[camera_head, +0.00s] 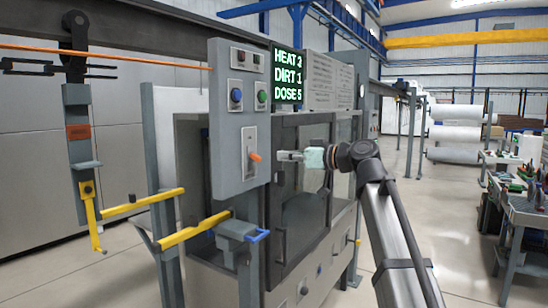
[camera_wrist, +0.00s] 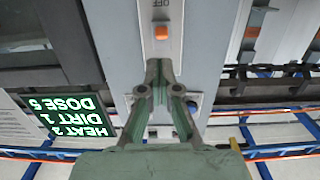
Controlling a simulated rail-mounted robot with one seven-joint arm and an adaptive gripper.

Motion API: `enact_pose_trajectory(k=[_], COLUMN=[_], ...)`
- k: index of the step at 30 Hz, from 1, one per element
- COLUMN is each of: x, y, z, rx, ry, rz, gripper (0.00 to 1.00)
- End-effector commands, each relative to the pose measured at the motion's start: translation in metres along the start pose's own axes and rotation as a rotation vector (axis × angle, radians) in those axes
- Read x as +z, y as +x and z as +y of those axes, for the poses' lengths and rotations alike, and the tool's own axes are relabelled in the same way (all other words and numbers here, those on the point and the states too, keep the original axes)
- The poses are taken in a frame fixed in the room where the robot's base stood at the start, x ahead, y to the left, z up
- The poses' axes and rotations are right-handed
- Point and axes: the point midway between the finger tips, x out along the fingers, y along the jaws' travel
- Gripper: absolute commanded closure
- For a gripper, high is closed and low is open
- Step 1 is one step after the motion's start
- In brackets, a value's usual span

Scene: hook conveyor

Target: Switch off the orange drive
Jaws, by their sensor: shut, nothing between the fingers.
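An orange switch lever (camera_head: 255,157) sticks out from a pale plate (camera_head: 250,143) low on the grey control panel (camera_head: 224,120). In the wrist view, which is upside down, the orange lever end (camera_wrist: 161,33) lies just beyond my fingertips, with "OFF" (camera_wrist: 160,3) lettered on the plate past it. My gripper (camera_head: 281,156) is shut and empty, pointing at the panel from the right. Its closed fingers (camera_wrist: 160,70) also show in the wrist view. A small gap seems to separate the tips from the lever; contact cannot be told for sure.
Blue (camera_head: 236,95) and green (camera_head: 250,106) knobs sit above the lever. A display (camera_head: 287,75) reads HEAT 2, DIRT 1, DOSE 5. A glazed cabinet (camera_head: 315,190) stands behind my gripper. Yellow bars (camera_head: 195,231) stick out at lower left. Open floor (camera_head: 440,200) lies right.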

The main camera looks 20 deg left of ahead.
Motion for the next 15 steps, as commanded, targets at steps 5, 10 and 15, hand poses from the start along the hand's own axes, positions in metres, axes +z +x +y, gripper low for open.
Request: enact_pose_trajectory(k=[5,10,15], x=[0.008,0.009,0.009], y=[-0.023,-0.031,-0.032], z=[-0.001,-0.001,-0.001], rx=[-0.001,-0.003,-0.003], ry=[0.001,0.001,0.001], rz=[0.001,0.001,0.001], gripper=[1.0,1.0,1.0])
